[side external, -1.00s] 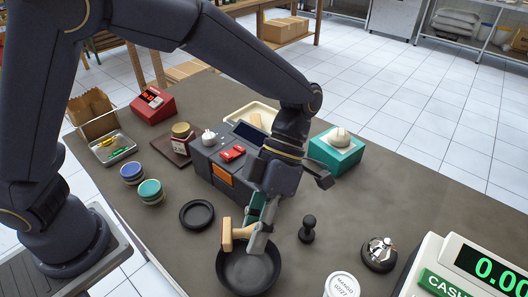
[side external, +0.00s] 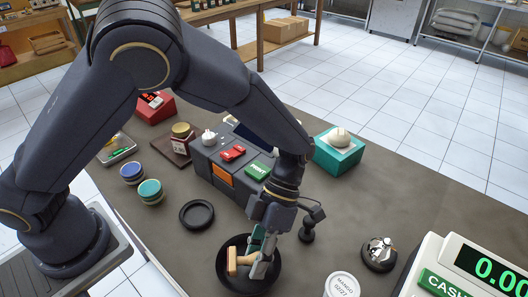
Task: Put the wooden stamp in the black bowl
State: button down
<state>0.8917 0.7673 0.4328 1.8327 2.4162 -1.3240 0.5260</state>
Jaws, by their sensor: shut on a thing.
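The wooden stamp (side external: 240,262) is light tan and lies between the fingers of my gripper (side external: 257,258), which is shut on it. The black bowl (side external: 226,280) stands on the table at the front, right under the gripper. The stamp and fingertips are low, within the outline of the bowl in this view. I cannot tell whether the stamp touches the bowl's bottom. My gripper hides part of the bowl's inside and its right part.
A black ring-shaped dish (side external: 197,214) lies left of the bowl. A small black stamp-like object (side external: 307,232) stands to the right, close to my wrist. A bell (side external: 379,252), a white lid (side external: 342,286) and a cash display (side external: 470,270) are further right. A dark machine (side external: 210,163) stands behind.

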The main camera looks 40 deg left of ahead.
jog(key=c, duration=0.8)
grip_release()
notch_tip(320, 180, up, 7)
dwell(0.4)
